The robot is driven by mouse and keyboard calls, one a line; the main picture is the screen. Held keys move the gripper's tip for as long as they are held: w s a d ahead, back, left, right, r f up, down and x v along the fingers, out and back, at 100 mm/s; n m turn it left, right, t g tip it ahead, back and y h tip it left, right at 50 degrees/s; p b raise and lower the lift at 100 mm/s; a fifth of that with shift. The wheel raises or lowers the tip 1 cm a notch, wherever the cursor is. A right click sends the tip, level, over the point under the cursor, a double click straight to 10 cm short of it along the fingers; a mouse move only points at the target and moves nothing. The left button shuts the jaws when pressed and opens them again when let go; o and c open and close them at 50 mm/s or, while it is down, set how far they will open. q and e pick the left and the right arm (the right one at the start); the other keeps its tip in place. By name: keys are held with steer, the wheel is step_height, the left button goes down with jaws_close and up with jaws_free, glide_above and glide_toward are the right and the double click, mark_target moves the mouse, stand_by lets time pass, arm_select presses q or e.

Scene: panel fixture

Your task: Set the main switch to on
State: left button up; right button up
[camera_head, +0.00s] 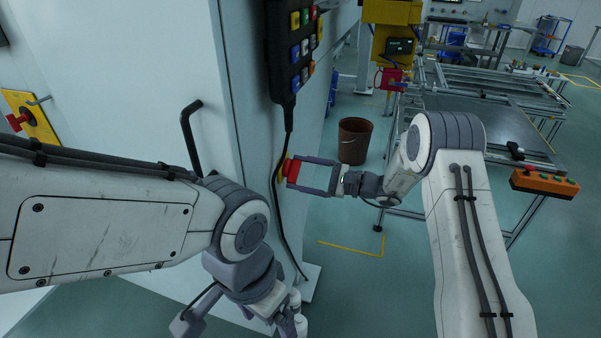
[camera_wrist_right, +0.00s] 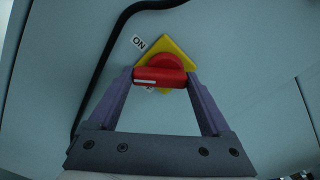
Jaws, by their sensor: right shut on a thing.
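The main switch is a red rotary knob (camera_head: 292,170) on a yellow plate on the side of a pale cabinet. In the right wrist view the red knob (camera_wrist_right: 165,72) lies about level across the diamond-shaped yellow plate (camera_wrist_right: 178,46), its white mark towards the left end. An ON label (camera_wrist_right: 138,42) sits up and left of the knob. A second label below is mostly hidden by the knob. My right gripper (camera_wrist_right: 158,78) is shut on the knob, one finger at each end. My left gripper (camera_head: 285,312) hangs low near the cabinet's foot; its jaws are unclear.
A button pendant (camera_head: 294,50) hangs on the cabinet, its black cable (camera_head: 284,205) running down beside the knob. A black handle (camera_head: 190,135) and another red switch (camera_head: 17,122) are further left. A brown bin (camera_head: 355,140) stands on the floor behind my right gripper.

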steer(key=shift+r+m+p, duration=0.2)
steer(key=shift+m+p, duration=0.95)
steer(key=shift+m, duration=2.65)
steer(key=o, duration=1.2)
steer(key=shift+c, duration=0.2)
steer(key=b+v, duration=0.1)
steer(key=v, duration=0.9)
steer(key=shift+d+b, duration=0.2)
steer(key=shift+b, duration=0.1)
steer(key=shift+s, duration=0.1)
